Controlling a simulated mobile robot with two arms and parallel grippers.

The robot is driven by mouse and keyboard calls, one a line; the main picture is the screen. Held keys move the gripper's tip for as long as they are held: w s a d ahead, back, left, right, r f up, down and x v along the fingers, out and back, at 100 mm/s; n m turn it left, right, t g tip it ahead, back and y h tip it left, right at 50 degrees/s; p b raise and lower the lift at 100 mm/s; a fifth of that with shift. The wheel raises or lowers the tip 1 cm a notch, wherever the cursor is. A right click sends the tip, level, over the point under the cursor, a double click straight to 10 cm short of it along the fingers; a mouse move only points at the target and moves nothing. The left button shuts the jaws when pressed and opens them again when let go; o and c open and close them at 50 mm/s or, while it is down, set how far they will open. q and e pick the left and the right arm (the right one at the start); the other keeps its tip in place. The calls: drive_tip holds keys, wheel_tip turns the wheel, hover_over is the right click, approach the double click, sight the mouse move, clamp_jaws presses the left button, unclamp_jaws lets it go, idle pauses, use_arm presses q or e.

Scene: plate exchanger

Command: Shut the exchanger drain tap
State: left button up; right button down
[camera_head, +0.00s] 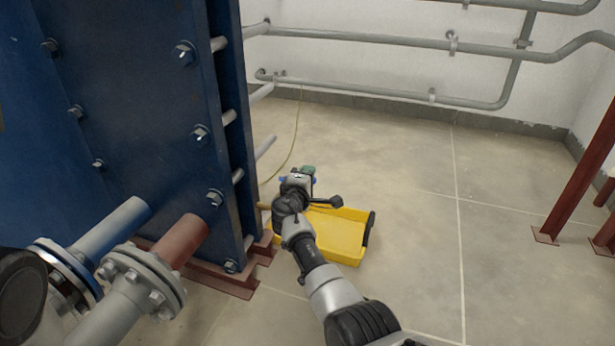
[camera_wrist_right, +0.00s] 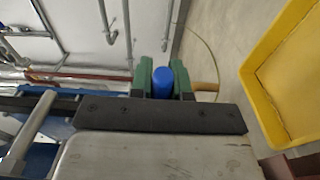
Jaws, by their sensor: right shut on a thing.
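The drain tap's blue handle (camera_wrist_right: 162,83) shows in the right wrist view between the two green fingertips of my right gripper (camera_wrist_right: 163,78). The gripper is shut on it. A short brass-coloured pipe piece (camera_wrist_right: 206,87) lies just to the right of the fingers. In the head view my right gripper (camera_head: 304,174) is beside the lower right edge of the blue plate exchanger (camera_head: 150,110), above the yellow tray. My own wrist and hand hide most of the tap there, so I cannot tell the handle's angle. My left gripper is not in view.
A yellow tray (camera_head: 335,238) lies on the floor under my right arm; it also shows in the right wrist view (camera_wrist_right: 280,75). Flanged pipes (camera_head: 140,280) stick out at the lower left. A red steel post (camera_head: 580,180) stands at the right. The floor between is clear.

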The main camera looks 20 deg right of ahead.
drive_tip(key=shift+s+m+g+h, duration=0.2)
drive_tip(key=shift+m+g+h, duration=0.2)
drive_tip(key=shift+h, duration=0.1)
drive_tip(key=c, duration=1.1)
unclamp_jaws()
drive_tip(key=shift+a, duration=0.1)
drive_tip(key=shift+s+a+r+p, duration=0.1)
drive_tip(key=shift+s+a+p, duration=0.15)
drive_tip(key=shift+p, duration=0.2)
drive_tip(key=p+v, duration=0.4)
drive_tip(key=v, duration=0.2)
drive_tip(key=shift+s+a, duration=0.2)
drive_tip(key=shift+s, duration=0.15)
